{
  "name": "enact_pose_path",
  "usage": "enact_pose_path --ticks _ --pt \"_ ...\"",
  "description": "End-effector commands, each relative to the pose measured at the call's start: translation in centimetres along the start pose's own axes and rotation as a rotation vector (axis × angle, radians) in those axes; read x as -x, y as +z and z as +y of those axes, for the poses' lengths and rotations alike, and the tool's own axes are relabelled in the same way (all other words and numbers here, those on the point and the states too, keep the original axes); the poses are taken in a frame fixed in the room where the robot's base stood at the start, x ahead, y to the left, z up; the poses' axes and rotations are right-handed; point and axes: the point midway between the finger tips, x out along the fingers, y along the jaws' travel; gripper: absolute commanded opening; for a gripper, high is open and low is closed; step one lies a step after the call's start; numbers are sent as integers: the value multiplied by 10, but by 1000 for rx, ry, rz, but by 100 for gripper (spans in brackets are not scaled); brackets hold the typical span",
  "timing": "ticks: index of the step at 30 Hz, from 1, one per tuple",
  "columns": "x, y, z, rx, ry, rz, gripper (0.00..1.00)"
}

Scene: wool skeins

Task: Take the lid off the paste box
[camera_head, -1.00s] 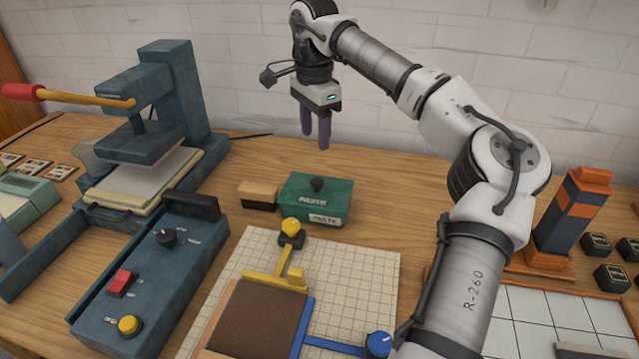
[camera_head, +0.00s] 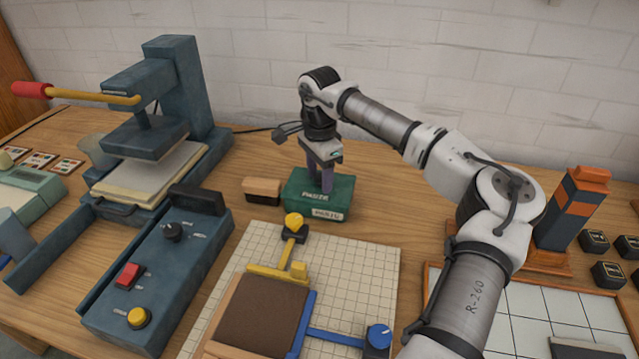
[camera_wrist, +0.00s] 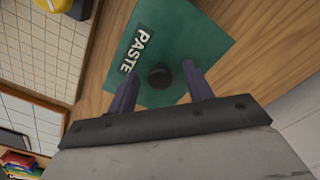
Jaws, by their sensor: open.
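The green paste box (camera_head: 303,203) stands on the wooden table behind the grid mat, its lid closed on it. In the wrist view the green lid (camera_wrist: 195,40) shows a "PASTE" label and a round dark knob (camera_wrist: 160,77). My gripper (camera_head: 321,184) is directly above the box with its purple fingers pointing down at the lid. In the wrist view my open gripper (camera_wrist: 158,82) has one finger on each side of the knob, with gaps between. In the head view the fingers hide the knob. I cannot tell whether the fingertips touch the lid.
A wood-and-black block (camera_head: 262,190) lies just left of the box. A blue press (camera_head: 165,110) with a red-tipped lever and a control panel (camera_head: 155,265) stand at the left. The grid mat (camera_head: 370,265) with yellow and blue stops is in front. An orange-and-blue tower (camera_head: 572,215) stands right.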

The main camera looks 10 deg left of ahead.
Motion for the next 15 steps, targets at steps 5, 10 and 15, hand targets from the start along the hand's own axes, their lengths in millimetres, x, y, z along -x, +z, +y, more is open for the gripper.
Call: enact_pose_path --ticks 5,10,15 --pt "0 0 0 0 0 1 46" --pt "0 0 0 0 0 1 23" --pt "1 0 0 1 0 1 2"
